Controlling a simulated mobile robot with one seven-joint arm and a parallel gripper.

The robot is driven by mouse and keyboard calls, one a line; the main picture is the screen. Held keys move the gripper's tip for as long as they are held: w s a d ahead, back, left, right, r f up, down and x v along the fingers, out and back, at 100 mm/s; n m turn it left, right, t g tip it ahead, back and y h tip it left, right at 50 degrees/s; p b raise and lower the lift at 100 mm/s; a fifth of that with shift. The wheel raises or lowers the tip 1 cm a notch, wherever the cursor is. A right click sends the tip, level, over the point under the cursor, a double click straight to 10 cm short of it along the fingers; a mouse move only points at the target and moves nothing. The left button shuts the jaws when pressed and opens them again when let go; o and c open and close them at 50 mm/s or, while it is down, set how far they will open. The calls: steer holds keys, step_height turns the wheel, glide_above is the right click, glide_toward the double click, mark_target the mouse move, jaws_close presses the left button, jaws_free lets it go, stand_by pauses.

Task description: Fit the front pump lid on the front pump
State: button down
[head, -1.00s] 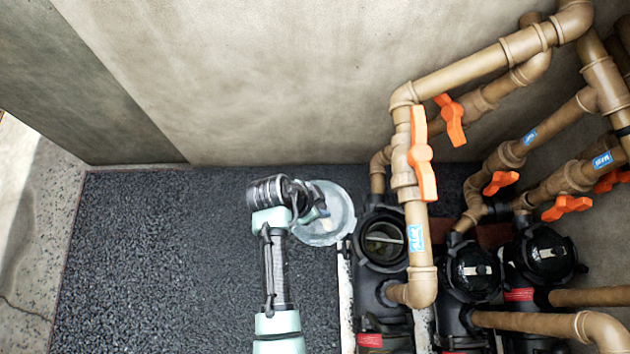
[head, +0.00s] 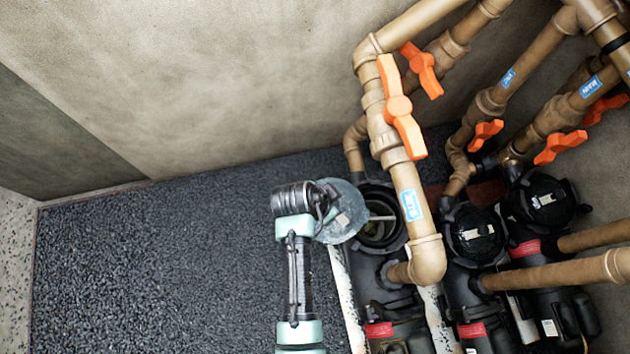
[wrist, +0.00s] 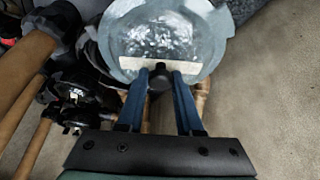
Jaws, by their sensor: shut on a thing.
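The front pump lid is a clear, round disc (head: 342,214) with a pale bar across it. My gripper (wrist: 160,80) is shut on the lid's dark handle in the wrist view, and the lid fills the top middle there. In the head view my gripper (head: 325,200) holds the lid beside the front pump (head: 385,262), at its upper left. The pump's round basket opening (head: 380,218) is uncovered, with a light bar inside. The lid's right edge appears to overlap the opening's left rim; its height above the rim is hard to tell.
A tan pipe (head: 415,210) with an orange valve handle (head: 398,106) stands just right of the opening. Two other pumps with dark lids (head: 477,232) (head: 545,200) stand further right. A concrete wall (head: 220,80) rises behind. The gravel floor (head: 150,270) at left is clear.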

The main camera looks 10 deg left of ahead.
steer(key=d+f+b, duration=0.2)
steer(key=d+b, duration=0.1)
steer(key=d, duration=0.1)
steer(key=w+d+f+b, duration=0.1)
steer(key=d+f+b, duration=0.1)
steer(key=d+b, duration=0.1)
steer(key=d+f+b, duration=0.2)
steer(key=d+b, duration=0.1)
steer(key=d, duration=0.2)
steer(key=shift+w, duration=0.2)
steer(key=shift+r+p, duration=0.45)
steer(key=shift+p, duration=0.5)
steer(key=shift+f+p, duration=0.1)
steer(key=shift+p, duration=0.25)
steer(key=shift+f, duration=0.15)
steer(key=shift+a+f, duration=0.1)
steer(key=shift+f, duration=0.35)
stand_by(0.6)
steer(key=shift+c, duration=2.4)
jaws_free()
